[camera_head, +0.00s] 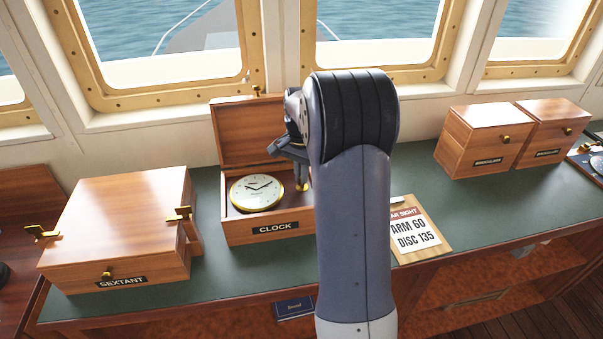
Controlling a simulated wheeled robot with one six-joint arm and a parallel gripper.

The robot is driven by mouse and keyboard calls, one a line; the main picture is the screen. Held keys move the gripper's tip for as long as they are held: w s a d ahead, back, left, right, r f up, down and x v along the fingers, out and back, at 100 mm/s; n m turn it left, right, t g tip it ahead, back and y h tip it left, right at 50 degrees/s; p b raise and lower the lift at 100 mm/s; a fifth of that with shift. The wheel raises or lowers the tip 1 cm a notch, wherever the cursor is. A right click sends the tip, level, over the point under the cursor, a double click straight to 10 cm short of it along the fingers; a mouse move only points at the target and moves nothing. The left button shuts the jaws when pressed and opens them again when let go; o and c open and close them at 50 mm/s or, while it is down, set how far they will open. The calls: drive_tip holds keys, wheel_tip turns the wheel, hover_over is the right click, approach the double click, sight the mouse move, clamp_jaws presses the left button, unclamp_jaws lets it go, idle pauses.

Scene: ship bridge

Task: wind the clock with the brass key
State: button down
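The clock (257,193) has a white dial with dark hands and a brass rim. It lies face up in an open wooden box labelled CLOCK (235,233), whose lid (246,133) is raised behind it. My gripper (299,170) is over the right side of the box, right of the dial. A small brass piece (302,184) shows just below the fingers; I cannot tell whether it is the key or whether the fingers hold it. My own arm hides the box's right end and most of the gripper.
A closed SEXTANT box (120,215) with brass fittings stands on the green counter (205,275) at left. Two closed wooden boxes (482,142) (551,132) stand at right. A card (413,232) reading "ARM 60 DISC 135" lies right of my arm. Windows are behind.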

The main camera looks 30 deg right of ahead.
drive_tip(key=c, duration=1.6)
unclamp_jaws()
drive_tip(key=shift+r, duration=0.1)
wheel_tip(320, 180, up, 11)
drive_tip(key=b, duration=0.1)
drive_tip(key=shift+a+f, duration=0.1)
drive_tip(key=shift+f, duration=0.1)
